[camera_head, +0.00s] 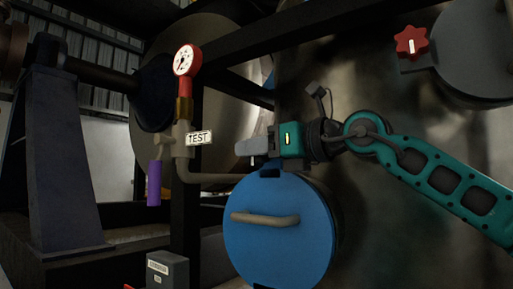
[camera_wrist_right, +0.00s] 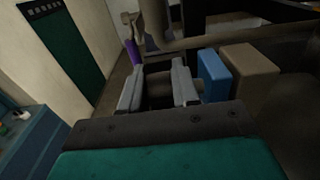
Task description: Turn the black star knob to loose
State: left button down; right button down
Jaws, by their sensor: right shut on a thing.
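My right gripper (camera_head: 256,148) is at the top edge of a round blue cover (camera_head: 290,240) with a beige bar handle. Its grey fingers point left in the head view. In the right wrist view the two fingers (camera_wrist_right: 157,88) stand apart with a dark thing (camera_wrist_right: 158,92) between them, and the gripper is shut on it. This dark thing looks like the black star knob, but its star shape is hidden by the fingers. My left gripper is in neither view.
A red gauge (camera_head: 185,61) tops a pipe with a TEST tag (camera_head: 199,138) and purple-handled lever (camera_head: 154,183) left of the gripper. A red star knob (camera_head: 411,42) sits at upper right. A dark beam crosses above. A grey labelled box (camera_head: 167,270) stands below.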

jog(key=shift+a+r+g+h+p, duration=0.1)
jog(key=shift+r+g+h+p, duration=0.1)
jog(key=shift+g+h+p, duration=0.35)
jog(key=shift+w+a+f+g+h, duration=0.1)
jog(key=shift+g+h, duration=0.55)
jog(key=shift+h, duration=0.35)
jog(key=shift+w+a+f+g+h, duration=0.1)
jog(key=shift+g+h, duration=0.5)
jog(key=shift+h, duration=0.35)
jog(key=shift+d, duration=0.1)
jog(key=c, duration=0.9)
grip_release()
jog(key=shift+f, duration=0.1)
